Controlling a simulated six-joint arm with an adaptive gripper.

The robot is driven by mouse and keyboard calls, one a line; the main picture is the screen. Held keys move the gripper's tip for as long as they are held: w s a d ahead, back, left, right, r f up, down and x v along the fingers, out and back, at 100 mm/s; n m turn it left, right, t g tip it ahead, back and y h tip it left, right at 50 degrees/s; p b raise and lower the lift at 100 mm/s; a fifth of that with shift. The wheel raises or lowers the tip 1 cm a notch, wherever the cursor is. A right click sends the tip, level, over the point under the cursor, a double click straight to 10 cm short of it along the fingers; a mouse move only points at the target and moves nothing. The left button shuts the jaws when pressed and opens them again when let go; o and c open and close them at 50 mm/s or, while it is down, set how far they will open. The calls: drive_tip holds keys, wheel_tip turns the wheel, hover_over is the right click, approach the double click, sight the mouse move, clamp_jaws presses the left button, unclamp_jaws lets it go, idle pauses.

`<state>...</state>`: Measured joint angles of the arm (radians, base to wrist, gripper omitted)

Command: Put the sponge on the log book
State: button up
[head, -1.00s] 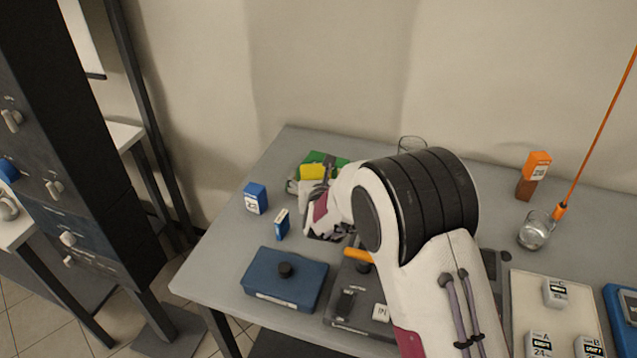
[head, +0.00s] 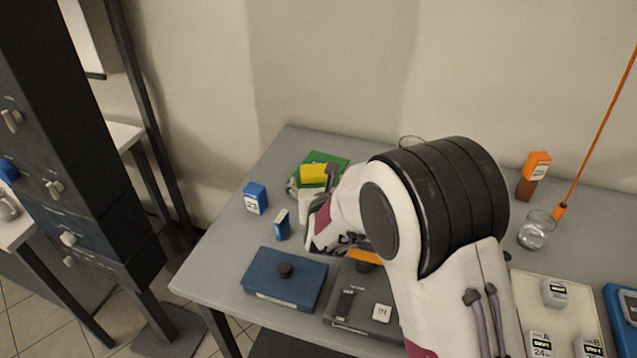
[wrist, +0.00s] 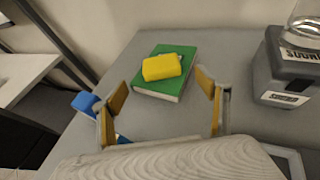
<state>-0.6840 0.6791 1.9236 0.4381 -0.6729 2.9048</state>
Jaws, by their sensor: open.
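The yellow sponge (head: 313,174) lies on top of the green log book (head: 338,159) at the back left of the table. In the wrist view the sponge (wrist: 162,67) rests across the middle of the book (wrist: 183,84), within its cover. My gripper (wrist: 162,90) is open and empty, its two orange-padded fingers spread wide on the near side of the book. A gap shows between the fingers and the sponge. In the head view my gripper (head: 312,184) partly hides the near side of the book.
A blue box (head: 255,198) and a smaller blue box (head: 282,224) stand left of my gripper. A blue case (head: 285,279) lies nearer. A grey labelled block (wrist: 287,70) is to the right in the wrist view. An orange box (head: 534,175) and a glass (head: 537,231) stand far right.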

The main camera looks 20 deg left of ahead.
idle(0.5)
drive_tip(key=s+d+r+n+g+h, duration=0.1)
drive_tip(key=s+d+r+n, duration=0.35)
drive_tip(key=d, duration=0.25)
drive_tip(key=s+d+r+n+g, duration=0.1)
drive_tip(key=s+d+r+n, duration=0.2)
drive_tip(key=d+r+n, duration=0.3)
drive_tip(key=s+d+r+n+g+h, duration=0.1)
drive_tip(key=s+d+r+n, duration=0.3)
drive_tip(key=d, duration=0.5)
drive_tip(key=s+d+n+g+h, duration=0.1)
drive_tip(key=s+d+n+g, duration=0.1)
drive_tip(key=s+d+n, duration=0.6)
drive_tip(key=s+d+n+g+h, duration=0.2)
drive_tip(key=s+d+n, duration=0.7)
drive_tip(key=s, duration=0.9)
drive_tip(key=shift+s+d, duration=0.15)
drive_tip(key=shift+d, duration=0.3)
